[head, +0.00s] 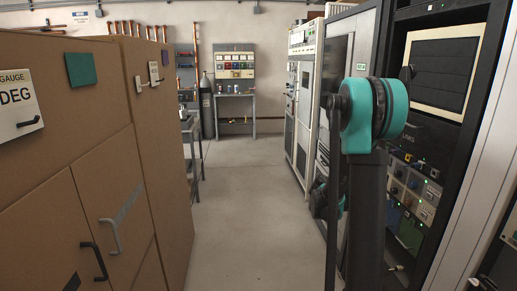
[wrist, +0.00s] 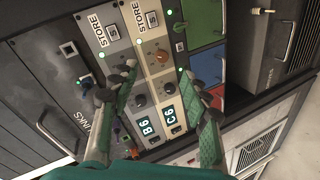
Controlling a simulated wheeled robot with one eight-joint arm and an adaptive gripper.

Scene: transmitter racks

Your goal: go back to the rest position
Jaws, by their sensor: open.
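My gripper (wrist: 157,80) shows in the wrist view with its two green-and-black fingers spread apart and nothing between them. Behind the fingers is a rack panel with two light modules marked STORE, the left one (wrist: 124,58) and the right one (wrist: 150,30). They carry dark knobs, an orange knob (wrist: 161,57) and lit displays reading B6 (wrist: 147,127) and C6 (wrist: 169,116). I cannot tell whether a fingertip touches the panel. In the head view my arm stands in front of the right-hand rack (head: 420,140); the fingers cannot be made out there.
Brown cabinets (head: 70,150) with handles line the left side. Grey racks (head: 300,100) stand farther along the right. A bench (head: 236,97) and a gas cylinder (head: 206,105) are at the back wall. The floor aisle (head: 238,210) between is clear.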

